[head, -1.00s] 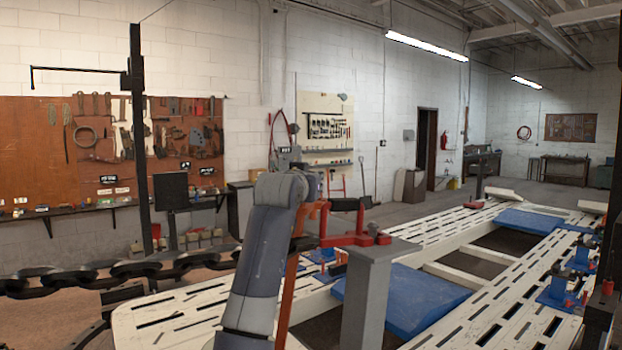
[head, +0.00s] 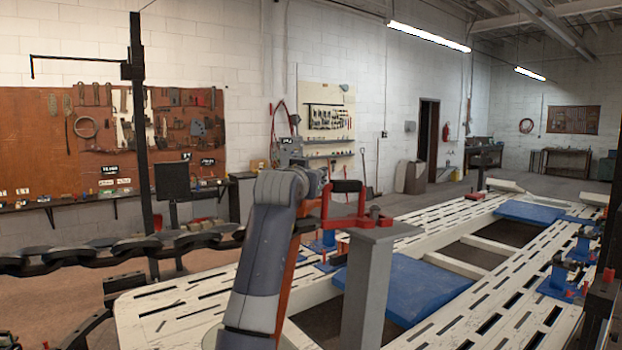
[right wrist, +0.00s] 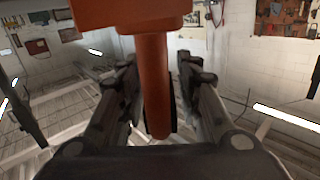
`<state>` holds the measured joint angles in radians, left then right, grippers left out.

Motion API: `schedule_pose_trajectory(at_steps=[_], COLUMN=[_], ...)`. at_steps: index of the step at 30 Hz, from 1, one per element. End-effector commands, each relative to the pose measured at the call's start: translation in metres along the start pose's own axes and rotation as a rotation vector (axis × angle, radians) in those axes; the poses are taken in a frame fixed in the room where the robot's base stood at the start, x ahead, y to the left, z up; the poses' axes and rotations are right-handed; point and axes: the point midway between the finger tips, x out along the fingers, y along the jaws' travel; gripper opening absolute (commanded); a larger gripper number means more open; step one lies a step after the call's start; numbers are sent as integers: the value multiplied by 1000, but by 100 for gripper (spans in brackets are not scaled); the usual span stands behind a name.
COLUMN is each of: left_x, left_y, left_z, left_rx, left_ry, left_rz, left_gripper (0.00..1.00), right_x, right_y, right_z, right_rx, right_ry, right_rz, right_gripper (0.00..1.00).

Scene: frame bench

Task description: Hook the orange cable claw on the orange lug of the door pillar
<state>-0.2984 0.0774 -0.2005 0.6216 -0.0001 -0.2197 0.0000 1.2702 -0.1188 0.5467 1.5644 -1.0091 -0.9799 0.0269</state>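A red-orange piece (head: 345,222), which I take for the cable claw, sits on top of a grey post (head: 366,290). It has a black grip across its top. My right gripper (head: 322,182) is at its left upright. I cannot make out the pillar's orange lug. My left gripper is not in view.
A white slotted bench (head: 180,305) with blue panels (head: 405,295) spreads ahead and right. A heavy dark chain (head: 110,255) crosses at left, near a black upright (head: 139,120). An orange strip (head: 288,280) shows beside my forearm. Blue clamps (head: 558,280) stand at right.

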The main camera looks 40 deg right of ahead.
Motion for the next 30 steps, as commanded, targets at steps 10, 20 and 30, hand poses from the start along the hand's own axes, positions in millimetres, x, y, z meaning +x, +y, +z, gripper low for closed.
schedule_pose_trajectory(at_steps=[10, 20, 30], left_x=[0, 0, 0], left_y=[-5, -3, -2], left_z=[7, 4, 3], left_rx=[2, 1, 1], left_ry=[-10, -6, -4], left_rz=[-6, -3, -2], left_gripper=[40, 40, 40], right_x=[0, -45, -108], right_y=[0, -1, -1], right_z=[4, 2, 2], right_rx=[-2, 0, -1], right_ry=[-9, -4, -4], right_rz=[0, -2, -2], right_gripper=[41, 41, 41])
